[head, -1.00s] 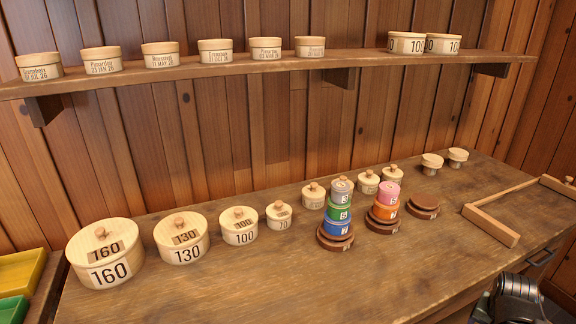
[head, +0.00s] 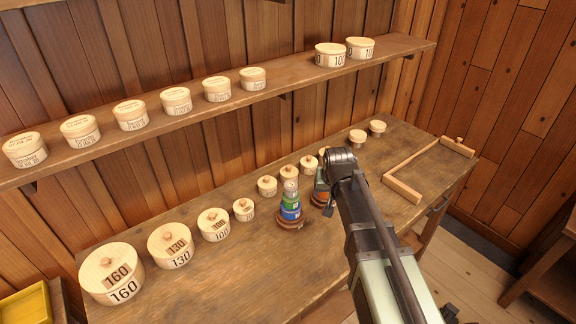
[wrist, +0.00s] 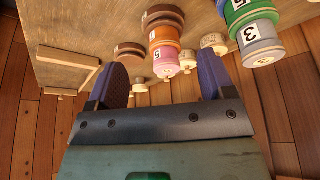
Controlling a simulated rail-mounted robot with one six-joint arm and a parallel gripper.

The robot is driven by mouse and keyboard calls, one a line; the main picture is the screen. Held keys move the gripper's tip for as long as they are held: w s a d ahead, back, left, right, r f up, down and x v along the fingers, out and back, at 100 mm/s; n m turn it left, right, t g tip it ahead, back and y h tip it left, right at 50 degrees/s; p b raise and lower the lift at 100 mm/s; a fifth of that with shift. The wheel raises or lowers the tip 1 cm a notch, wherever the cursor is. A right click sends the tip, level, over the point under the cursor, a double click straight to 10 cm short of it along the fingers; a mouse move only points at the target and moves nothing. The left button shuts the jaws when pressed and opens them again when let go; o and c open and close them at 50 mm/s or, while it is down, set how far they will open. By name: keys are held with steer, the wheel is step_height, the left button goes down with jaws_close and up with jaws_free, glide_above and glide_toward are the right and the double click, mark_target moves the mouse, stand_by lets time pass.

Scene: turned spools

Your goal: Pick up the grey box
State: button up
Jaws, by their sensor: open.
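The grey box (head: 291,187) is the top piece of a stack on the table, above a green box (head: 291,198) and a blue box (head: 290,211). In the wrist view, which shows the scene upside down, the grey box (wrist: 263,52) lies right of my gripper (wrist: 161,66), outside the fingers. My gripper is open and empty. A pink box (wrist: 166,65) on an orange box (wrist: 164,38) appears between its fingers in the picture; I cannot tell how far off it is. In the head view my arm hides my fingers and most of that second stack.
Round lidded wooden boxes marked 160 (head: 112,272), 130 (head: 170,245) and 100 (head: 213,225) stand left of the stack. A wooden frame (head: 403,190) lies at the right of the table. A shelf (head: 300,82) with more boxes runs above. The table front is clear.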

mark_target(291, 185)
steer(key=a+r+n+y+p, duration=0.1)
steer(key=a+r+n+p, duration=0.25)
steer(key=a+r, duration=0.55)
steer(key=shift+m, duration=0.35)
steer(key=f+b, duration=0.2)
steer(key=w+a+f+b, duration=0.1)
steer(key=f+b, duration=0.1)
steer(key=f, duration=0.1)
steer(key=w+a+f+b, duration=0.1)
steer(key=f, duration=0.1)
steer(key=shift+a+f+b, duration=0.2)
steer(key=shift+f+b, duration=0.2)
steer(key=shift+w, duration=0.1)
steer(key=b+x, duration=0.5)
steer(key=shift+f, duration=0.2)
steer(key=shift+r, duration=0.25)
steer(key=c, duration=1)
steer(key=shift+p, duration=0.3)
steer(key=shift+r, duration=0.15)
